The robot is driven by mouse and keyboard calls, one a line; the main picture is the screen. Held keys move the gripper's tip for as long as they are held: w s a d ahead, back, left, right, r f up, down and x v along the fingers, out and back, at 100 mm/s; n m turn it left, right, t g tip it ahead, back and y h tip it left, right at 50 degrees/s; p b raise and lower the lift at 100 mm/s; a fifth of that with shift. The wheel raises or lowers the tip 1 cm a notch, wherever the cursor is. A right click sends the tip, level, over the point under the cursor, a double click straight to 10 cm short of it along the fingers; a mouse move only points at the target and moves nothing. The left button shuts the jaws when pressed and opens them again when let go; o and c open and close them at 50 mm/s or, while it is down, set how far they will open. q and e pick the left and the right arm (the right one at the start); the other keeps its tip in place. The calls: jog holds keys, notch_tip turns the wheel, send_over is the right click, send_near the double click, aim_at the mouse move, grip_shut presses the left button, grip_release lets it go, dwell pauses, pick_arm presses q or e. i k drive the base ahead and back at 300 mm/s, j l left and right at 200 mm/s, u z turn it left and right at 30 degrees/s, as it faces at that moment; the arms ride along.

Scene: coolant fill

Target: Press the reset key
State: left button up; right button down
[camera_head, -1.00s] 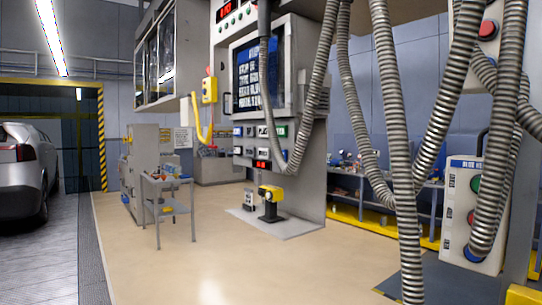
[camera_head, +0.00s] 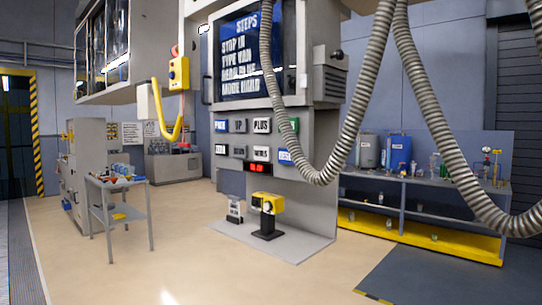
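The grey machine column (camera_head: 320,150) stands at centre with a key panel under its screen (camera_head: 238,70). The upper row holds a blue-and-white key (camera_head: 220,126), a key that looks like UP (camera_head: 239,126), a key that looks like PLUS (camera_head: 262,126) and a green key (camera_head: 294,125). The lower row holds a few more grey, dark and white keys (camera_head: 262,152) and a blue-and-white key (camera_head: 284,157) at its right end. I cannot make out which key is marked reset. A small red display (camera_head: 258,168) sits below. Neither of my grippers is in view.
Grey corrugated hoses (camera_head: 352,120) hang before the machine's right side. A yellow-and-black device (camera_head: 268,204) stands on the plate at its foot. A yellow pendant (camera_head: 179,74) hangs left. A small cart (camera_head: 118,185) stands left; a bench (camera_head: 430,184) stands right. The front floor is clear.

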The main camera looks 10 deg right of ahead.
aim_at(283, 156)
jog(key=i+j+z, duration=0.15)
jog(key=i+j, duration=0.95)
jog(key=j, duration=0.15)
